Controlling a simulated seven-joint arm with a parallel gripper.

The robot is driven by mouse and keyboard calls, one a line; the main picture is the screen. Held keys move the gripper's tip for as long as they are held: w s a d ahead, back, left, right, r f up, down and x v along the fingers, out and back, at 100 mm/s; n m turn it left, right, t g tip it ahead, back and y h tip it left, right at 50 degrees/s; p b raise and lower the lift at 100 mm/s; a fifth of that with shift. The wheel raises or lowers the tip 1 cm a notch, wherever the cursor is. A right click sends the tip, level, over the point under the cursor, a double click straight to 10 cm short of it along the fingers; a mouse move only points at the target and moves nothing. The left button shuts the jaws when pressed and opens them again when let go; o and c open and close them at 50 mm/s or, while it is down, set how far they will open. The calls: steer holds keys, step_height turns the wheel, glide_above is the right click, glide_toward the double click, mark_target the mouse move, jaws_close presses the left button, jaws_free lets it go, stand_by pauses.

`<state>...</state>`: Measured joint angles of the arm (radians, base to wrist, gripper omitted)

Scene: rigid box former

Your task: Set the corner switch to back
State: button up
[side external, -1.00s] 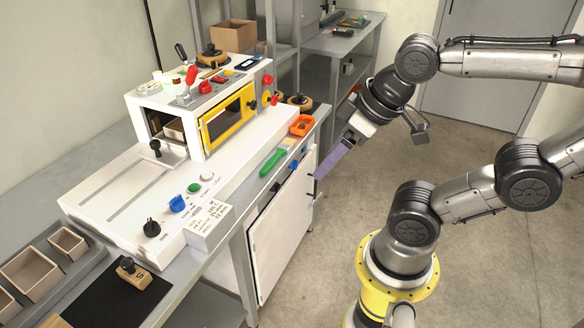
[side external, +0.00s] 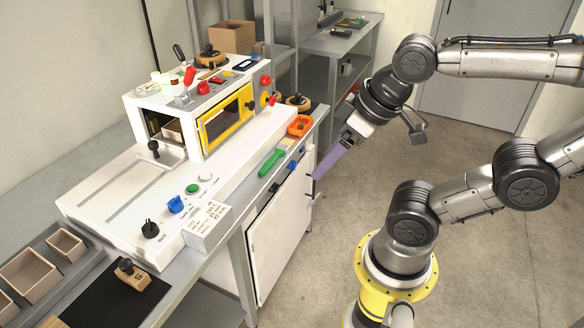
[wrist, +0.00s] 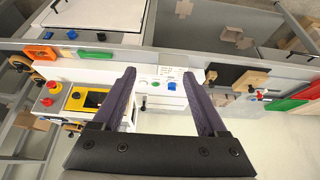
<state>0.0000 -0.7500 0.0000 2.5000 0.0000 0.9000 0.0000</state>
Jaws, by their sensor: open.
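The white box former (side external: 115,196) stands on the bench, with a row of controls along its near edge. At its near corner is a black knob (side external: 150,229), with small lettering beside it that I cannot read. Next to it are a blue knob (side external: 176,205), a green button (side external: 192,188) and a white button (side external: 205,178). I cannot tell from the lettering which is the corner switch. My gripper (side external: 318,174) is open and empty, in front of the bench and well right of these controls. In the wrist view, the blue knob (wrist: 172,86) shows between its fingers (wrist: 158,80).
A yellow-framed window (side external: 226,119) and red knobs (side external: 266,81) are on the upper housing. A green-handled tool (side external: 271,162) and an orange tray (side external: 299,125) lie at the bench edge. Cardboard trays (side external: 30,275) stand at the left. The floor around my arm is clear.

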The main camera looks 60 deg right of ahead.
stand_by(0.3)
steer(key=shift+r, duration=0.15)
steer(key=c, duration=0.3)
steer(key=r, duration=0.5)
steer(key=shift+w+d, duration=0.3)
jaws_close()
steer(key=w+d+r+m+t+h, duration=0.1)
steer(key=w+d+r+h, duration=0.1)
steer(key=w+d+h, duration=0.5)
steer(key=n+t, duration=0.3)
steer(key=n, duration=0.2)
glide_above(292, 165)
steer(key=s+a, duration=0.6)
steer(key=s, duration=0.4)
step_height(292, 165, down, 38)
steer(key=x, duration=1)
steer(key=shift+w+d, duration=0.15)
steer(key=shift+w, duration=0.1)
